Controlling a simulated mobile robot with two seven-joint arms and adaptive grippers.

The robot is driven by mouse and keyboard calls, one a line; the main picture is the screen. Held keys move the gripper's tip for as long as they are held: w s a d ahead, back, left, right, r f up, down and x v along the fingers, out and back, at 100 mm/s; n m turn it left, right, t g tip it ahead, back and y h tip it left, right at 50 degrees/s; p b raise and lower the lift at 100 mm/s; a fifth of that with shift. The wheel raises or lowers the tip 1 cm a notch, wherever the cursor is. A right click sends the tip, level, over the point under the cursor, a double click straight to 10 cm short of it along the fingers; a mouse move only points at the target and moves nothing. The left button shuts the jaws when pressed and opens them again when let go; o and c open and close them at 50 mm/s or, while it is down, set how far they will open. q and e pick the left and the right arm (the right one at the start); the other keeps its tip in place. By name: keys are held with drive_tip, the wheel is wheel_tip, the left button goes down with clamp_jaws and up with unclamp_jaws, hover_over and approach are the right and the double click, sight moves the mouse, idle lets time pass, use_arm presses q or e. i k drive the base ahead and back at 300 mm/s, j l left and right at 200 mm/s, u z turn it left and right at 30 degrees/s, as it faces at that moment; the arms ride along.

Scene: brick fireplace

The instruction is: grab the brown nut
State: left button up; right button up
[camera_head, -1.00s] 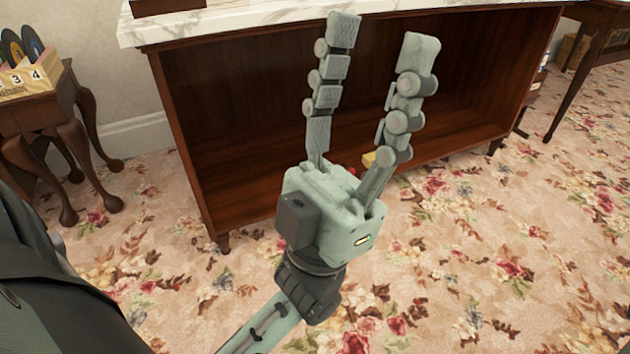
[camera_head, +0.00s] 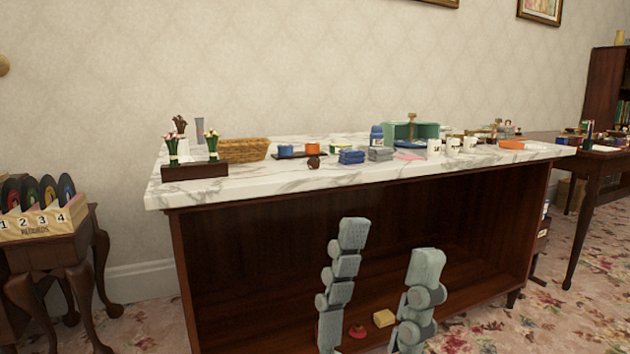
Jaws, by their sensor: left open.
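A small brown nut (camera_head: 313,162) sits near the front edge of the marble-topped counter (camera_head: 265,186), in front of an orange-topped container (camera_head: 312,150). It is small and its shape is hard to make out. My left gripper (camera_head: 387,238) is open and empty, fingers pointing up. It is in front of the cabinet's open shelf, below the counter top and to the right of the nut. Its palm is below the frame. My right gripper is not in view.
A dark holder (camera_head: 195,171) with flowers, a wicker basket (camera_head: 243,150), blue folded cloths (camera_head: 351,157), grey cloths (camera_head: 381,154) and white mugs (camera_head: 434,147) stand on the counter. A red item (camera_head: 357,332) and a yellow block (camera_head: 384,318) lie low in the cabinet.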

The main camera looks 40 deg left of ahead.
sight(314, 163)
drive_tip(key=i+j+z, duration=0.15)
drive_tip(key=j, duration=0.35)
drive_tip(key=j+z, duration=0.1)
drive_tip(key=j, duration=0.4)
drive_tip(key=i+j, duration=0.6)
drive_tip(key=i, duration=0.05)
